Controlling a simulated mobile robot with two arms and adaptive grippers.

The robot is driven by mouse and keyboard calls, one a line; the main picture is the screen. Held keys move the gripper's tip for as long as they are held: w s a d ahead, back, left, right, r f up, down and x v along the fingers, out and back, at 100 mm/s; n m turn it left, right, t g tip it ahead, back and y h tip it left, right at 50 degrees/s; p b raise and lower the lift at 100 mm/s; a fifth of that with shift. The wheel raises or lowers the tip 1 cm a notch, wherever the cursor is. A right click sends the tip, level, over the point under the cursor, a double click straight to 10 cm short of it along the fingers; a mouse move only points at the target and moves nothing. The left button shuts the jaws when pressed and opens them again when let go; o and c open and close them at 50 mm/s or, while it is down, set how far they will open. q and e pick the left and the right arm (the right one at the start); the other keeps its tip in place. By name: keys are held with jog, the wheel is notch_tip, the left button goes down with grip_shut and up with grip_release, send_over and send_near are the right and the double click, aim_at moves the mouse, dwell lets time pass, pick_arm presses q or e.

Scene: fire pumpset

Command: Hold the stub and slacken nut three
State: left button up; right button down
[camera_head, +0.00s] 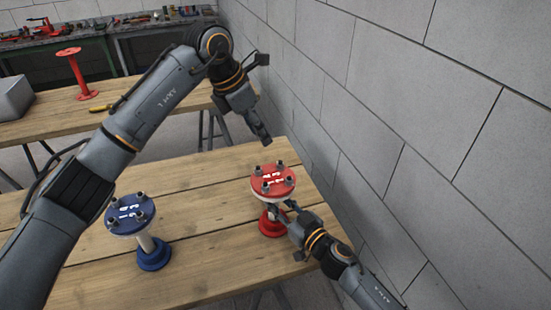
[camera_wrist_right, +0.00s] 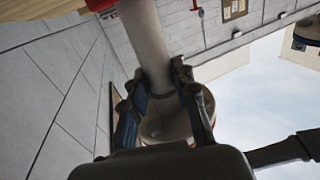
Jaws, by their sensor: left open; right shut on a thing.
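The red stub (camera_head: 268,226) stands upright on the wooden table, with a round red flange (camera_head: 258,187) on top. Several dark nuts stand around the flange rim, with white markings between them. Which nut is three I cannot tell. My right gripper (camera_head: 287,212) is shut on the stub's pipe just under the flange. In the right wrist view its fingers (camera_wrist_right: 163,98) sit either side of the pale pipe (camera_wrist_right: 146,38). My left gripper (camera_head: 265,139) is open and empty, pointing down above the far side of the flange, apart from the nuts.
A blue stub (camera_head: 153,252) with a similar nutted flange stands to the left on the same table (camera_head: 205,195). A grey block wall (camera_head: 400,110) runs close along the right.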

aim_at(279, 164)
pick_arm(q)
jog(key=x, duration=1.1)
jog(key=shift+d+f, duration=0.1)
jog(key=shift+f, duration=0.1)
grip_shut()
